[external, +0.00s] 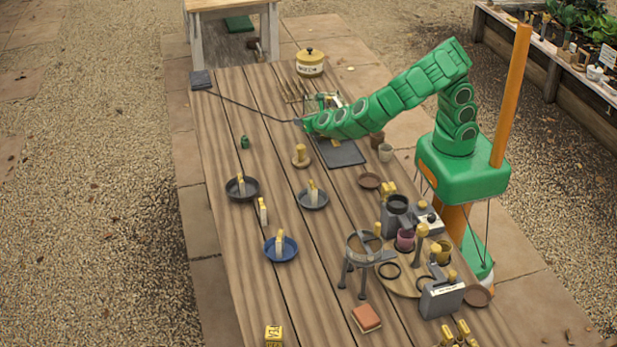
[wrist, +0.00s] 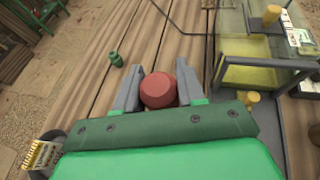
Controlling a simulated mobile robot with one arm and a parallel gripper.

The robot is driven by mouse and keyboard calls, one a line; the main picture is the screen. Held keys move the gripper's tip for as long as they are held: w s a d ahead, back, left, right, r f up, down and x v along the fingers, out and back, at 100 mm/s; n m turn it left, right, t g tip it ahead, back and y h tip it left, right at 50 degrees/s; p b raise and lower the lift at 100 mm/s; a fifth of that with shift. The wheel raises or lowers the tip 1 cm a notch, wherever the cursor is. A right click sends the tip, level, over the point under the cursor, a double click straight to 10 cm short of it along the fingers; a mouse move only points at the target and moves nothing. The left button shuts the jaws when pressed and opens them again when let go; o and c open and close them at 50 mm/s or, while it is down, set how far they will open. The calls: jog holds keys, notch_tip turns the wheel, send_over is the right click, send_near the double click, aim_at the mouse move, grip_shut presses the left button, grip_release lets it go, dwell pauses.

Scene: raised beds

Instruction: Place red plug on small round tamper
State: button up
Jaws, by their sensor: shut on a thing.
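My gripper (wrist: 158,70) has a red plug (wrist: 158,91) between its two grey fingers in the wrist view and is shut on it. In the external view, my gripper (external: 303,123) is over the far half of the wooden table. The plug cannot be made out there. A small round wooden piece with an upright knob (external: 301,156), which looks like the small round tamper, stands on the table just nearer the camera than my gripper. I cannot make it out in the wrist view, where my gripper hides much of the table.
A dark mat (external: 341,154) lies right of the tamper. A small green bottle (external: 244,142) stands to its left, also in the wrist view (wrist: 116,59). A dark pan (external: 254,193), a grey dish (external: 313,204) and a blue dish (external: 282,255) stand nearer the camera.

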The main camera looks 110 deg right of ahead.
jog(key=shift+w+d+f, duration=0.15)
jog(key=shift+w+f, duration=0.4)
jog(key=shift+f, duration=0.15)
jog(key=shift+w+d+f, duration=0.15)
jog(key=shift+w+f, duration=0.35)
jog(key=shift+f, duration=1.6)
jog(key=shift+f, duration=0.1)
jog(key=o, duration=1)
jog(key=shift+o, duration=0.2)
jog(key=shift+a+r, duration=0.1)
jog(key=shift+r, duration=0.1)
jog(key=v, duration=1.2)
